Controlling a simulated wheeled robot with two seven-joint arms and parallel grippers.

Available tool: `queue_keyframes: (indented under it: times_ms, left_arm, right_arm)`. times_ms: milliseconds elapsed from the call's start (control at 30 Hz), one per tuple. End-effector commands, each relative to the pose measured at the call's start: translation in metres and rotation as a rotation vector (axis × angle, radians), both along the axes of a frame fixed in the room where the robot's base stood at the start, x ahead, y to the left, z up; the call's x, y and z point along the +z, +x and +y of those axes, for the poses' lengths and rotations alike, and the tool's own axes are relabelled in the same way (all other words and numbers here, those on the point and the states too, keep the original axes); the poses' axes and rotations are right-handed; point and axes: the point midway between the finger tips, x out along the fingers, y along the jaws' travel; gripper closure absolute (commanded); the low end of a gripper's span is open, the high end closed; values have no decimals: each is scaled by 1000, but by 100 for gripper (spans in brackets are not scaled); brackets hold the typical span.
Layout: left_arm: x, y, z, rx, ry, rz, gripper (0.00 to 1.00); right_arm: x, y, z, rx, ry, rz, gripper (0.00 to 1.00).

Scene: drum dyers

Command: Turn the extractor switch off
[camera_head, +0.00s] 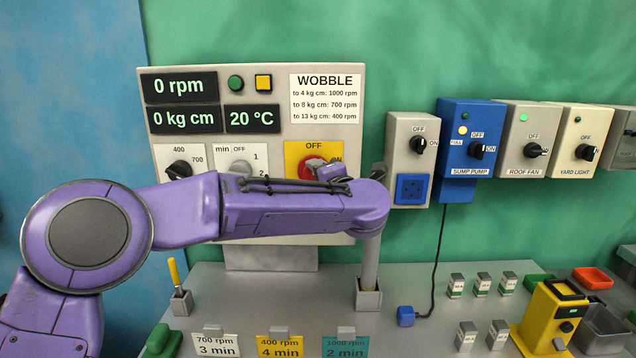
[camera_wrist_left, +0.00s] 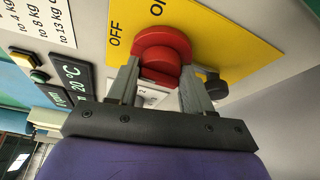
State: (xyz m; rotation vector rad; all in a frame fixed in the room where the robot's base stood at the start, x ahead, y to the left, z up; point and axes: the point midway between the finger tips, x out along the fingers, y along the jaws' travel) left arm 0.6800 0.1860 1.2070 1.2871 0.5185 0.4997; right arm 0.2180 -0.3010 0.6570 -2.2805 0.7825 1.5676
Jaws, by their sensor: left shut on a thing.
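A red rotary knob (camera_head: 312,166) sits on a yellow plate (camera_head: 293,158) marked OFF and ON, on the grey control panel (camera_head: 230,220). No label reading "extractor" shows; the plate's lower part is hidden by my left arm. In the left wrist view the red knob (camera_wrist_left: 165,50) lies between the two grey fingers of my left gripper (camera_wrist_left: 161,75), which is shut on it. The plate (camera_wrist_left: 245,50) shows behind it with OFF and part of ON. The knob's pointer direction cannot be told. My right gripper is not in view.
Two other dials, a black knob (camera_head: 179,169) and a grey knob (camera_head: 241,169), are left of the plate. Right of the panel are a grey switch box (camera_head: 398,160), the blue sump pump box (camera_head: 456,110), roof fan and yard light switches. A grey post (camera_head: 369,262) stands below my arm.

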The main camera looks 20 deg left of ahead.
Motion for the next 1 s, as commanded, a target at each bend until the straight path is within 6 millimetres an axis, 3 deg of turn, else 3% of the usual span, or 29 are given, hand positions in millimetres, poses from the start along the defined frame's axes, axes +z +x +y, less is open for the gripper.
queue_keyframes:
  times_ms: [667,700,767,1000]
  left_arm:
    - [2,0,0,-2,-59,-19,80]
    - [2,0,0,-2,-59,-19,44]
    - [2,0,0,-2,-58,-19,25]
    - [1,0,0,-1,-57,-18,25]
  right_arm:
    - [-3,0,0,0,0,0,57]
    - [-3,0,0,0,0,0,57]
    - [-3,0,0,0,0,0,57]
    - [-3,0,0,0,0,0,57]
